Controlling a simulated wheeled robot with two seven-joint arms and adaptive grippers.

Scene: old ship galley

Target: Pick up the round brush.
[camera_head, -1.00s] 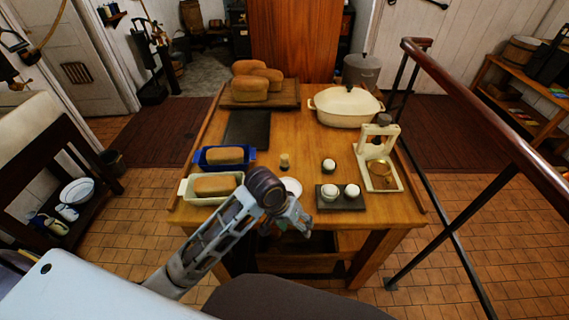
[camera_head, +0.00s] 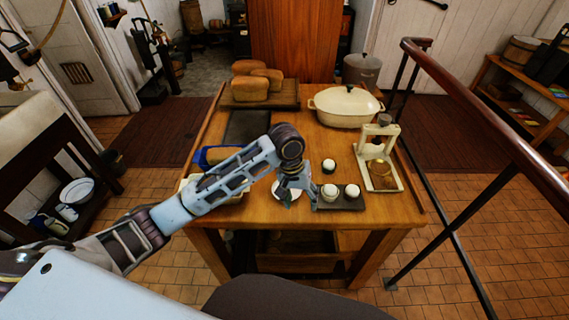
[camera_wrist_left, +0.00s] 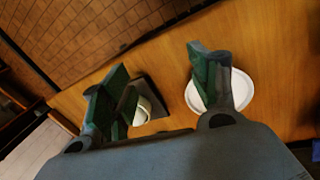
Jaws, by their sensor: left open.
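I cannot make out the round brush in either view now. A small upright light-brown thing that stood behind the white saucer in the earlier head view, possibly the brush, is hidden by my left arm. My left gripper (camera_head: 300,201) is open, fingers pointing down, over the front of the table between the white saucer (camera_head: 278,189) and the dark egg tray (camera_head: 342,205). In the left wrist view my gripper (camera_wrist_left: 160,78) has nothing between its fingers. One finger overlaps the saucer (camera_wrist_left: 238,98), the other the egg tray (camera_wrist_left: 152,92). My right gripper is out of view.
The wooden table (camera_head: 312,136) has a cream pot (camera_head: 346,108), loaves (camera_head: 250,88) on a board, and a cream press (camera_head: 382,165) at right. My arm partly covers a blue loaf tin (camera_head: 202,160). An egg in a dark cup (camera_head: 329,166) stands behind the tray.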

